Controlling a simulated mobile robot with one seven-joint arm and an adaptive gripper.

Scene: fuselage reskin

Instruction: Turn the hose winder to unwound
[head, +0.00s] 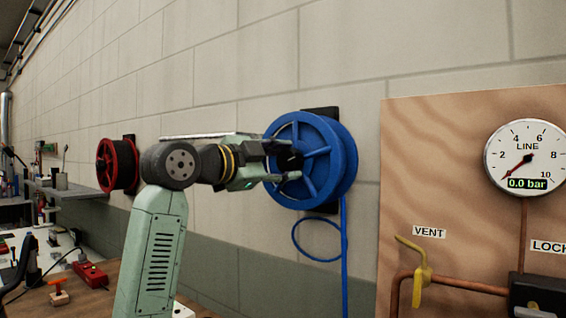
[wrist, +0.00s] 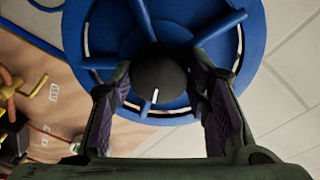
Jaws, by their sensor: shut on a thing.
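The hose winder is a blue spoked reel (head: 342,150) on the wall, left of the wooden panel. Its blue hose (head: 344,255) hangs down with a loop at the left. In the wrist view the reel (wrist: 88,20) fills the upper middle, with a round black hub knob (wrist: 160,78) bearing a white mark that points down and slightly left. My gripper (head: 288,160) faces the reel's hub, one finger on each side of the knob, shut on it. The knob is mostly hidden by the fingers in the head view.
A wooden panel (head: 400,180) at right carries a LINE gauge (head: 524,156) reading 0.0 bar and a yellow VENT handle (head: 420,285). A red reel (head: 120,168) hangs on the wall at left. A bench with a red box (head: 90,274) stands below it.

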